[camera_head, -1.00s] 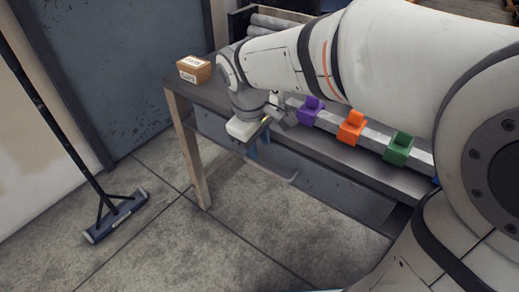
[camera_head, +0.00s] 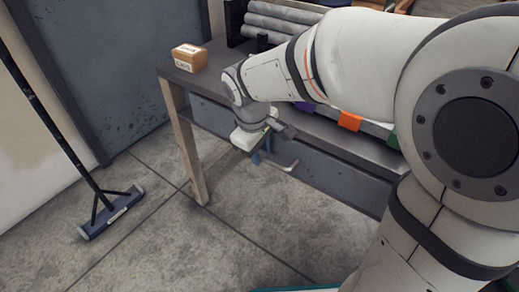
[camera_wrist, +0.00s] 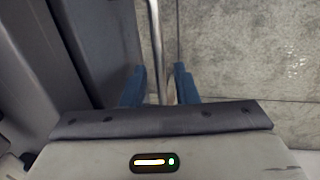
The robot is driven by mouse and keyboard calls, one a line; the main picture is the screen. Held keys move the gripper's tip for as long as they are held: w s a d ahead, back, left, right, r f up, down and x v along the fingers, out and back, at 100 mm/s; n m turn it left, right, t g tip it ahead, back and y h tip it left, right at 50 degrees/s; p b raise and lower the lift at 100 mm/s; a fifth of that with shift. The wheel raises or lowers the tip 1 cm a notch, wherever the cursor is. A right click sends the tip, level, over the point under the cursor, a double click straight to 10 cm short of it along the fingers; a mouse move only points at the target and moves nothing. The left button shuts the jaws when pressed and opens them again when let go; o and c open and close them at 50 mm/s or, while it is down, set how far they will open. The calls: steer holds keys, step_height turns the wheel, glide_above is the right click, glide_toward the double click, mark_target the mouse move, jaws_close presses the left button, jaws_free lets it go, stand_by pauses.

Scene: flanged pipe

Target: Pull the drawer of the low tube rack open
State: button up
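The rack's grey-blue drawer (camera_head: 330,180) is under the dark tabletop in the head view. It looks closed there, though my arm hides part of it. Its bar handle (camera_head: 288,165) shows just right of my gripper (camera_head: 258,156). In the wrist view the handle (camera_wrist: 157,45) runs up the picture between the two blue fingertips of my gripper (camera_wrist: 160,84). The fingers are open, one on each side of the bar, with a gap visible on both sides. The drawer front (camera_wrist: 95,45) is left of the fingers.
A cardboard box (camera_head: 189,58) sits on the tabletop's left corner. Grey tubes (camera_head: 280,22) lie at the back, and an orange block (camera_head: 349,121) shows behind my arm. A wooden leg (camera_head: 188,150) stands left of my gripper. A broom (camera_head: 110,212) is farther left. The floor in front is clear.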

jaws_close()
steer(key=shift+a, duration=0.1)
stand_by(0.3)
